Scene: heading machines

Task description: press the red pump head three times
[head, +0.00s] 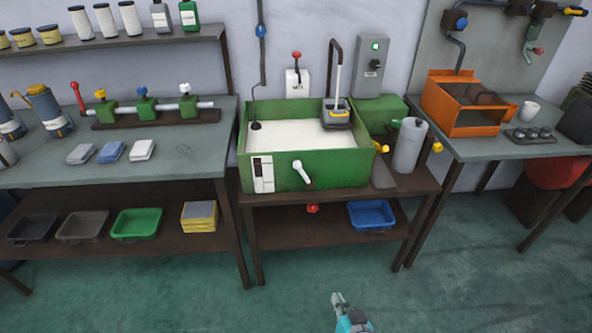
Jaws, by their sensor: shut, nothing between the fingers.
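A red knob-like head (296,55) stands on a thin stem above a small white box (297,83) at the wall, behind the green tank; it looks like the red pump head, though I cannot be sure. It appears raised clear of the box. My gripper (338,298) is at the bottom edge of the head view, low over the floor in front of the middle bench. It is shut and empty, and far from the red head.
The green tank (330,178) of whitish liquid, with a yellow-and-grey tool and upright handle, lies between. A grey cylinder (409,145) stands at its right. The front floor is clear.

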